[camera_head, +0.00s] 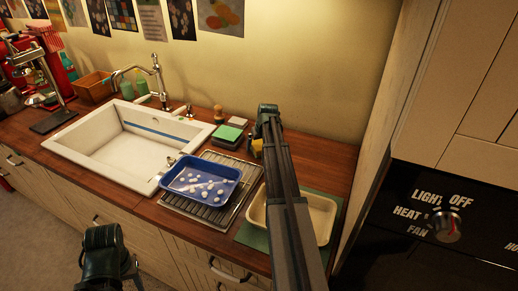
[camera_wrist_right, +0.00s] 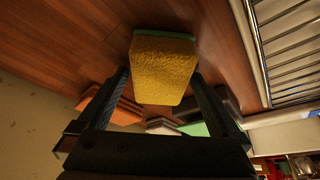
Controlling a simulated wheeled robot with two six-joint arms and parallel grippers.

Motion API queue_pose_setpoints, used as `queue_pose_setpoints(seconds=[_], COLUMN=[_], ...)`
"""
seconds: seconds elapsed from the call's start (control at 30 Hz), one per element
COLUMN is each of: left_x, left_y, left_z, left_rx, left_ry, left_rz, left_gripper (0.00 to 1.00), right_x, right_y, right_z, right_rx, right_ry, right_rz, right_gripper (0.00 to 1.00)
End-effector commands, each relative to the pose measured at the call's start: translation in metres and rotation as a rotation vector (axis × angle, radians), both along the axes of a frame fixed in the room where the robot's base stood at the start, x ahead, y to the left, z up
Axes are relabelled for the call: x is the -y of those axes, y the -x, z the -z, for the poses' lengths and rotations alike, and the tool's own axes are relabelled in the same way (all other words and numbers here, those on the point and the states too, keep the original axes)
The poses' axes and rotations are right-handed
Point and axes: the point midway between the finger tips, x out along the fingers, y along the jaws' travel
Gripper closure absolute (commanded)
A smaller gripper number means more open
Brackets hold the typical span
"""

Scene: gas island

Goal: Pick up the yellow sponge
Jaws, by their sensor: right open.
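The yellow sponge (camera_head: 257,148) shows in the head view as a small yellow patch beside my right forearm, on the wooden counter behind the drying rack. In the right wrist view the sponge (camera_wrist_right: 165,72) is a thick yellow block with a thin green layer along one side. My right gripper (camera_head: 267,120) is at the sponge; its jaws are mostly hidden by the arm in the head view. In the right wrist view its fingers (camera_wrist_right: 161,82) are open, one on each side of the sponge. My left gripper (camera_head: 104,243) is low at the front left, its jaws unclear.
A blue tray (camera_head: 182,193) with white pieces stands on the metal drying rack (camera_head: 224,205). A cream tray (camera_head: 322,228) lies on a green mat at right. A green-topped sponge (camera_head: 227,133) is left of my right gripper. The white sink (camera_head: 88,139) is farther left.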

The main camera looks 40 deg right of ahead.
Motion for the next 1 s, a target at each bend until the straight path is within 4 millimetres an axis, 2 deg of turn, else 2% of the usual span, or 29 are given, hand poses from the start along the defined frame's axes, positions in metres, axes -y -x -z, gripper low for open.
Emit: queue_pose_setpoints(seconds=[0.3, 0.37, 0.77, 0.8, 1.0], left_x=[0.0000, 0.0000, 0.0000, 0.0000, 0.0000], left_y=[0.0000, 0.0000, 0.0000, 0.0000, 0.0000], left_z=[0.0047, 0.0039, 0.0039, 0.0039, 0.0029], left_rx=[0.000, 0.000, 0.000, 0.000, 0.000], left_ry=[0.000, 0.000, 0.000, 0.000, 0.000], left_rz=[0.000, 0.000, 0.000, 0.000, 0.000], left_gripper=[0.50, 0.50, 0.50, 0.50, 0.50], right_x=[0.0000, 0.0000, 0.0000, 0.0000, 0.0000], right_y=[0.0000, 0.0001, 0.0000, 0.0000, 0.0000], right_z=[0.0047, 0.0039, 0.0039, 0.0039, 0.0029], right_rx=[0.000, 0.000, 0.000, 0.000, 0.000], right_ry=[0.000, 0.000, 0.000, 0.000, 0.000], right_rz=[0.000, 0.000, 0.000, 0.000, 0.000], right_gripper=[0.00, 0.09, 0.81, 0.85, 0.85])
